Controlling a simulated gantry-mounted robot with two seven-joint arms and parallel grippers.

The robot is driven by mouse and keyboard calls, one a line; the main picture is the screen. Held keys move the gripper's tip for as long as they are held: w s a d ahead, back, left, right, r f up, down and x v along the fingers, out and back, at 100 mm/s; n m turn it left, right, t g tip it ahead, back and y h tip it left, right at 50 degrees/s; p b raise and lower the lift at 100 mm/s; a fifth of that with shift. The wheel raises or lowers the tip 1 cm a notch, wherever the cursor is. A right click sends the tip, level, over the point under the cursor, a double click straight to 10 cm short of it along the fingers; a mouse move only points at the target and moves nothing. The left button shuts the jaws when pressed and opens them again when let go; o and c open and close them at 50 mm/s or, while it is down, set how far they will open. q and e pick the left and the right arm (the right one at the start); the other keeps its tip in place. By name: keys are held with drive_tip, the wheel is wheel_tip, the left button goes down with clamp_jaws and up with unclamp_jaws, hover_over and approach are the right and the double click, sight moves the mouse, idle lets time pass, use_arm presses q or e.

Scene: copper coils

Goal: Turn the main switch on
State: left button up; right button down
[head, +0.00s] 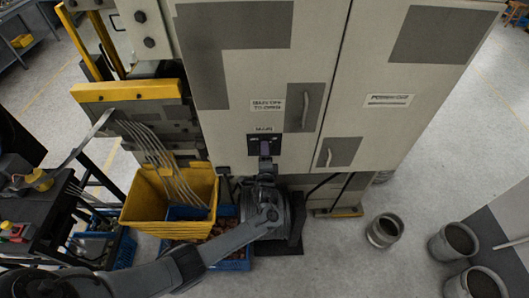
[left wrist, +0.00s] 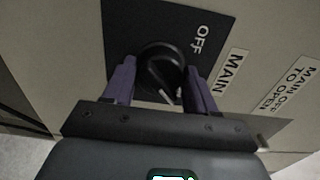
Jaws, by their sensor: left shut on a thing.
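The main switch is a black rotary knob (left wrist: 160,68) on a dark plate (head: 281,144) below a "MAIN" label on the front of a grey cabinet. My left gripper (head: 265,150) reaches up to the plate from below in the head view. In the left wrist view, its two purple-grey fingers (left wrist: 160,80) stand on either side of the knob and are shut on it. The word "OFF" shows on the plate beside the knob. Part of the knob is hidden between the fingers. My right gripper is not in view.
The grey cabinet (head: 350,50) has door handles and a "MAIN OFF TO OPEN" label (head: 267,105). A yellow bin (head: 150,198) and a blue crate (head: 237,265) stand low at the left. Several round pots stand on the floor at the right, including one pot (head: 384,230) near the cabinet.

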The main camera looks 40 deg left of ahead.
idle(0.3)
use_arm(q)
drive_tip(key=o, duration=1.1)
drive_tip(key=b+v, duration=0.1)
drive_tip(key=v, duration=1)
drive_tip(key=shift+w, duration=0.1)
drive_tip(key=shift+f, duration=0.1)
